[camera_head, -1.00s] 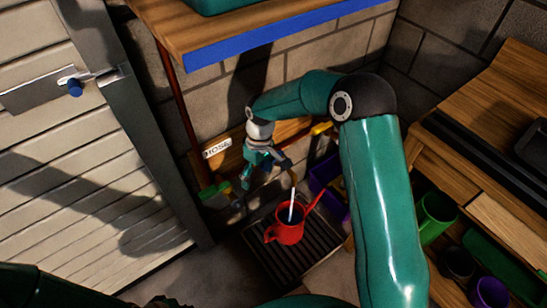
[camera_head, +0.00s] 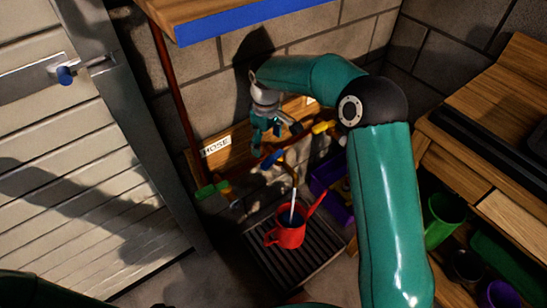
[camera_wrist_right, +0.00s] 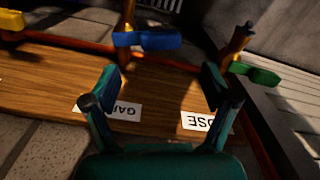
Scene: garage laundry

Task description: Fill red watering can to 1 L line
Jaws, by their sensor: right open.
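The red watering can (camera_head: 288,236) stands upright on a dark floor grate, its spout pointing up to the right. A pale stream (camera_head: 294,186) runs down into its opening from the brass tap above. The water level and 1 L line cannot be made out. That tap's blue handle (camera_head: 272,159) also shows in the right wrist view (camera_wrist_right: 147,39). My right gripper (camera_head: 265,138) is open and empty, just above the blue handle and apart from it. Its two fingers (camera_wrist_right: 160,82) are spread in the wrist view. My left gripper is not in view.
A green-handled tap (camera_head: 211,189) is to the left and a yellow-handled one (camera_head: 323,127) to the right, along a wooden board with a HOSE label (camera_head: 216,146). A purple crate (camera_head: 330,190) is right of the can. A wooden bench (camera_head: 500,160) stands at right.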

